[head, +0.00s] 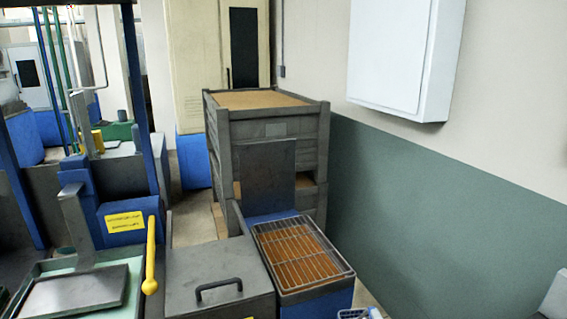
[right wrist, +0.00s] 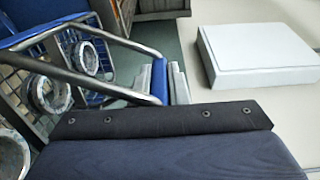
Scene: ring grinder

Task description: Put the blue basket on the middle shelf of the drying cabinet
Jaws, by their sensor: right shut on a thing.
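The blue basket (right wrist: 52,70) fills the left of the right wrist view. It has a metal wire frame, blue parts and several metal rings inside. My right gripper (right wrist: 165,82) is shut on the end of the basket's tubular handle; the exact contact is partly hidden. At the bottom edge of the head view only a small blue and white piece (head: 358,314) shows, which may be the basket's edge. My left gripper is in neither view. No drying cabinet with shelves can be made out; a tall cream cabinet (head: 199,62) stands at the back.
A stacked dark grey crate (head: 265,130) stands ahead, with a wire-topped blue bin (head: 310,292) in front. A grey lidded box (head: 215,275), a yellow lever (head: 150,255) and a machine are left. A white wall box (head: 400,55) hangs at right. Floor right of the bin is narrow.

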